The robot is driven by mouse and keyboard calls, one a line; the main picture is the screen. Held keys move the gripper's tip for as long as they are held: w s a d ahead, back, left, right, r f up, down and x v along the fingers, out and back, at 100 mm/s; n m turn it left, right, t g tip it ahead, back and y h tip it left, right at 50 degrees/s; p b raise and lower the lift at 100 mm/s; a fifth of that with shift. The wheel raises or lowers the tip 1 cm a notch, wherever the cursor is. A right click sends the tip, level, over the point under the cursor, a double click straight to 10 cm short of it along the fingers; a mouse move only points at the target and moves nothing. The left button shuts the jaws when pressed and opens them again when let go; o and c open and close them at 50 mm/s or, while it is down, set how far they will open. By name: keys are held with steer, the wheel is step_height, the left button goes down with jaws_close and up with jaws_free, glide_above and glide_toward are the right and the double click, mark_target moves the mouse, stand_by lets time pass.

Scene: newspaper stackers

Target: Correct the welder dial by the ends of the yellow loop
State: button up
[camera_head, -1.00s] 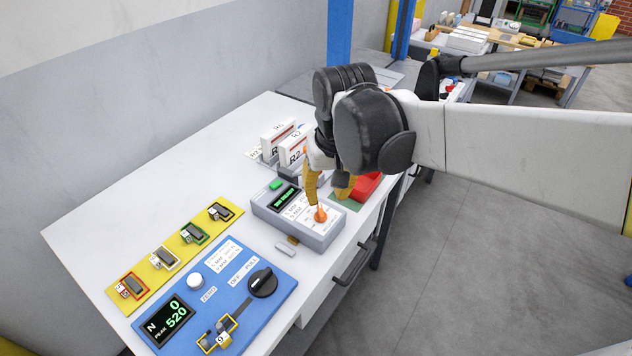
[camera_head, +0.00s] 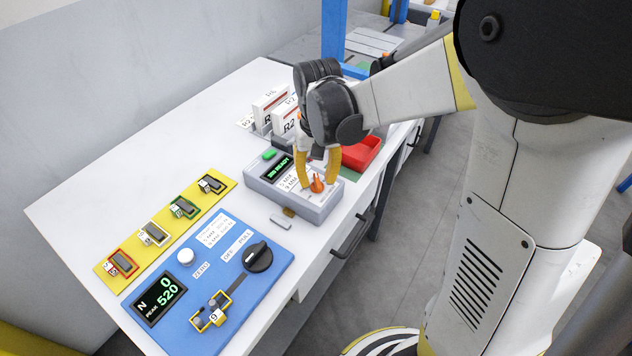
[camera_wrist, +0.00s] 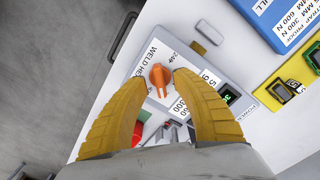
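The welder (camera_head: 302,207) is a grey box on the white bench, with a lit green display and a green button (camera_head: 270,154). Its orange dial (camera_head: 317,183) sits on a white printed label; it also shows in the wrist view (camera_wrist: 159,80). My gripper (camera_wrist: 160,75) points down over the welder, its yellow fingers apart on either side of the dial. A small gap seems to show beside the dial, so it looks open and empty. The yellow loop (camera_head: 199,321), with a tag reading 9, lies at the blue tester's (camera_head: 221,262) front fixture. Its ends are too small to read.
The tester has a black knob (camera_head: 258,257), a white button and a display reading 0 and 520. A yellow strip (camera_head: 134,267) holds several framed samples behind it. White R-marked holders (camera_head: 285,118) and a red tray (camera_head: 362,153) stand near the welder.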

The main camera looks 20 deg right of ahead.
steer(key=shift+f, duration=0.5)
jaws_close()
steer(key=n+p, duration=0.1)
steer(key=n, duration=0.3)
steer(key=shift+r+n, duration=0.1)
steer(key=shift+n, duration=0.2)
steer(key=n, duration=0.4)
steer(key=shift+p, duration=0.3)
